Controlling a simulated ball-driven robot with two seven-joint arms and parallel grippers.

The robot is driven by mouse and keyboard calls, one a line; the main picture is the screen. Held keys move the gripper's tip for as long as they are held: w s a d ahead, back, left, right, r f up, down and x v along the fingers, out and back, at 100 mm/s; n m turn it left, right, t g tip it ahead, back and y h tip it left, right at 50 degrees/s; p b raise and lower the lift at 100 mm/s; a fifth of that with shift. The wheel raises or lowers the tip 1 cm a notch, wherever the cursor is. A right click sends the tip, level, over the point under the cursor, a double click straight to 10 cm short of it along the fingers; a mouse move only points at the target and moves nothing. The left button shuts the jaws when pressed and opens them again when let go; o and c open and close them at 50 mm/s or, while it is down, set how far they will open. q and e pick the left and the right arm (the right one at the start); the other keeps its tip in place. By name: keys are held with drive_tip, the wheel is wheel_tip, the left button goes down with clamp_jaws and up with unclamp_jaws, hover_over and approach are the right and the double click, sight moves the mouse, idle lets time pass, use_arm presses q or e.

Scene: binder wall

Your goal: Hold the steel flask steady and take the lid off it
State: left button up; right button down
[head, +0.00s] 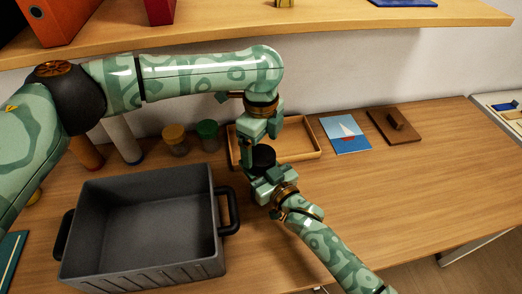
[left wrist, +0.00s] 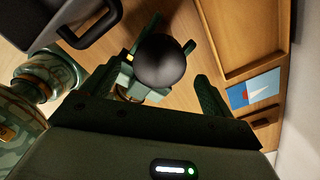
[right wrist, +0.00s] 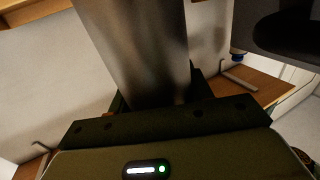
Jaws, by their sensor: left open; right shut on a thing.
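The steel flask (right wrist: 142,45) fills the upper middle of the right wrist view as a plain grey metal cylinder. Its black round lid (head: 263,157) shows in the head view, and from above in the left wrist view (left wrist: 161,61). My right gripper (head: 268,183) is shut on the flask's body below the lid. It hides most of the body in the head view. My left gripper (head: 262,139) is open, pointing down just above the lid. In the left wrist view the lid appears between its fingers; I cannot tell whether they touch it.
A grey crate (head: 85,194) with black handles stands at left. A wooden tray (head: 305,153) lies behind the flask. A sailboat picture card (head: 345,134) and a brown board (head: 393,126) lie to the right. Jars (head: 175,140) stand behind the crate. A shelf (head: 350,17) overhangs the back. The right table is clear.

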drive_tip(key=c, duration=0.5)
unclamp_jaws()
